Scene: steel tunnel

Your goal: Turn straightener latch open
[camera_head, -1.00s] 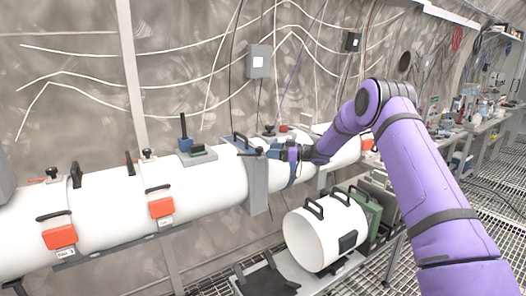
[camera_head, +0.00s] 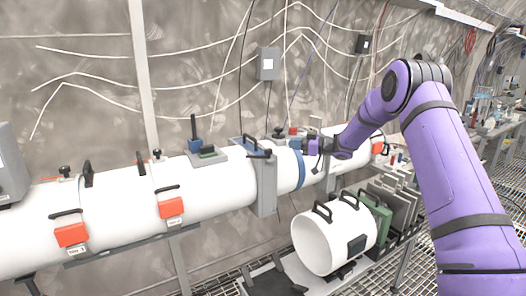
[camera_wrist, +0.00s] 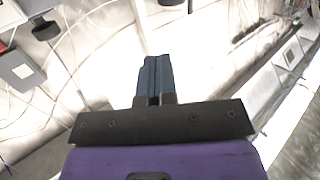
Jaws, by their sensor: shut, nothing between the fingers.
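The latch looks like a black lever (camera_head: 258,152) on top of the grey bracket (camera_head: 264,188) around the white pipe (camera_head: 225,180); I cannot tell for sure that this is the straightener latch. A blue band (camera_head: 300,170) circles the pipe just right of the bracket. My gripper (camera_head: 297,144) is over the top of the pipe, to the right of the lever and apart from it. In the wrist view my gripper's dark blue fingers (camera_wrist: 154,72) are together with nothing between them. The pipe fills much of the background there.
Orange latches (camera_head: 171,208) and black handles sit along the pipe at left. A loose white cylinder (camera_head: 333,238) with black handles lies on a low stand below. A grey box (camera_head: 267,63) hangs on the wall.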

